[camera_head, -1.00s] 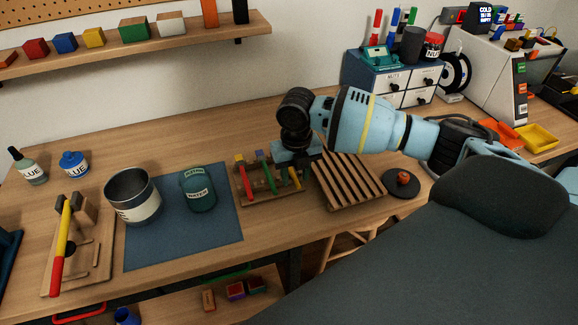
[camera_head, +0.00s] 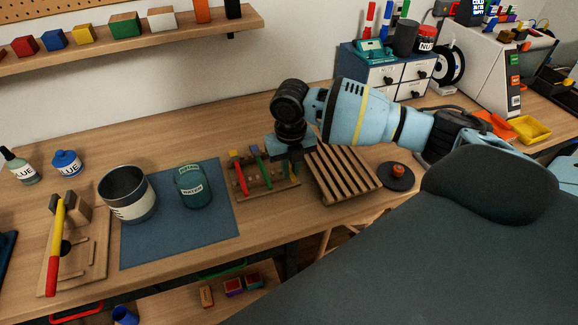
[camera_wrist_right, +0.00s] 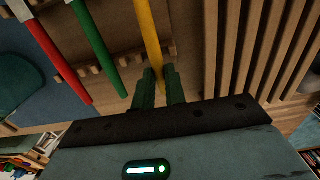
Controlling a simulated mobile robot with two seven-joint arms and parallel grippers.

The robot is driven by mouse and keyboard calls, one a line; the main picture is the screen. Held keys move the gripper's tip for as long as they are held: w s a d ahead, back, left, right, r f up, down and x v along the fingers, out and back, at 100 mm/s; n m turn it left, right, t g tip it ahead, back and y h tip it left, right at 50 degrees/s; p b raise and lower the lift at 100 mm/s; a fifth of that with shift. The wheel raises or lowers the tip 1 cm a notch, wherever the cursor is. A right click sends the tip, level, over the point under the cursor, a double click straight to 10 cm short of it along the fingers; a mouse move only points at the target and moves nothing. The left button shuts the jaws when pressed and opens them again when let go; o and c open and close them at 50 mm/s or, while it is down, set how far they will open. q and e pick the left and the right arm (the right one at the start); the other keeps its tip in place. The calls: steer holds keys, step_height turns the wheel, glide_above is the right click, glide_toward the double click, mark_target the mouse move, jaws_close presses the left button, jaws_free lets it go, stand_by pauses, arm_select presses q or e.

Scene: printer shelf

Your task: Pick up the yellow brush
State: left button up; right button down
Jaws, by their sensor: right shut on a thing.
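The yellow brush (camera_wrist_right: 150,35) shows in the right wrist view as a long yellow handle running down between my right gripper's fingers (camera_wrist_right: 161,78). The right gripper is shut on it. In the head view my right gripper (camera_head: 290,172) is low at the right end of the wooden brush rack (camera_head: 270,190) and hides most of the yellow brush. A red-handled brush (camera_head: 241,177) and a green-handled brush (camera_head: 261,168) lie in the rack to its left; they also show in the wrist view. My left gripper is not in view.
A slatted wooden rack (camera_head: 341,172) stands close to the right of the gripper. A green water jar (camera_head: 194,190) and a metal can (camera_head: 127,197) stand on the blue mat (camera_head: 180,240) to the left. A round black lid-like object (camera_head: 396,178) lies farther right.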

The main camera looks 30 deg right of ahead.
steer(key=shift+r, duration=0.5)
steer(key=shift+s+a+r, duration=0.1)
steer(key=shift+s+r, duration=0.1)
steer(key=shift+r, duration=0.85)
steer(key=s+a, duration=0.3)
steer(key=s, duration=0.4)
steer(key=s+a+r, duration=0.1)
steer(key=s+a, duration=0.2)
steer(key=s, duration=0.4)
steer(key=shift+a+r+p, duration=0.15)
steer(key=shift+a+p, duration=0.1)
steer(key=shift+p, duration=0.15)
